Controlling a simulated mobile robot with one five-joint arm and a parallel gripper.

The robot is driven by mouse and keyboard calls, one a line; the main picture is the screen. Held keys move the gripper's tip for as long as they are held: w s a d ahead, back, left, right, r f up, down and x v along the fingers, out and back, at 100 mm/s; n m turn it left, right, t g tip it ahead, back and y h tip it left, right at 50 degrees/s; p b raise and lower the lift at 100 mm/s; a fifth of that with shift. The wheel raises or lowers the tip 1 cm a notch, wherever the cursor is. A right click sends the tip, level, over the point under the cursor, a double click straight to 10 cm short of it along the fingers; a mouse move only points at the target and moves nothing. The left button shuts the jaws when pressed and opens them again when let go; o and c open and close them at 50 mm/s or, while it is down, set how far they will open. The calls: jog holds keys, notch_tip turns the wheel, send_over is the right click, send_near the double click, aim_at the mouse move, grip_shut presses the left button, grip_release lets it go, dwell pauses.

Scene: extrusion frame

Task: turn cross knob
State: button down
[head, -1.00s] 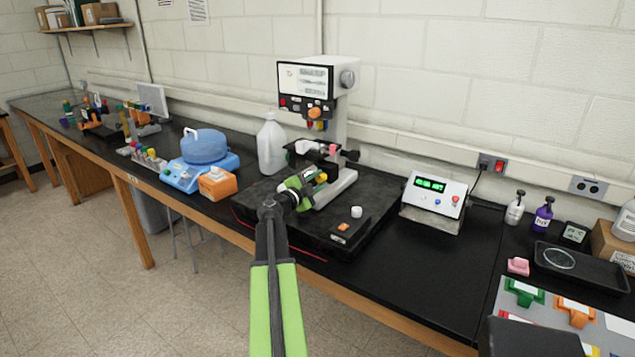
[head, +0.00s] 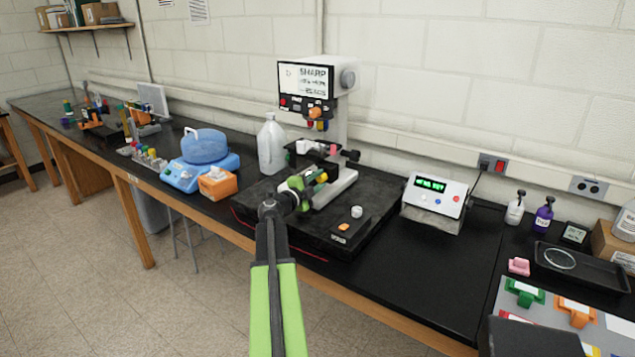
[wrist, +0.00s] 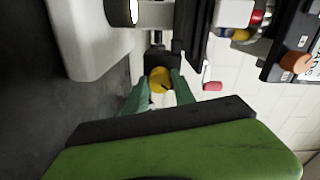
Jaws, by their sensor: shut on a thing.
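A yellow knob (wrist: 159,77) sits between the green fingertips of my gripper (wrist: 159,88) in the wrist view, at the end of a dark block on the microscope-like instrument. It also shows small in the head view (head: 321,177), partly hidden by my gripper (head: 312,183). The fingers are shut on the knob from both sides. Its cross shape cannot be made out. The instrument (head: 338,128) stands upright on a black slab (head: 372,215), with a white head, a screen and coloured buttons.
A white jug (head: 271,148) stands behind my gripper. A blue device (head: 202,150) and an orange box (head: 217,184) are to the left. A white display box (head: 434,198) is to the right. A small white cap (head: 356,212) sits on the slab's front.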

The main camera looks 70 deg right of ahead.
jog(key=shift+w+r, duration=0.1)
jog(key=shift+w, duration=0.05)
jog(key=c, duration=1.1)
grip_release()
jog(key=shift+o, duration=0.2)
jog(key=shift+a, duration=0.1)
jog(key=v, duration=1.7)
jog(key=shift+a, duration=0.15)
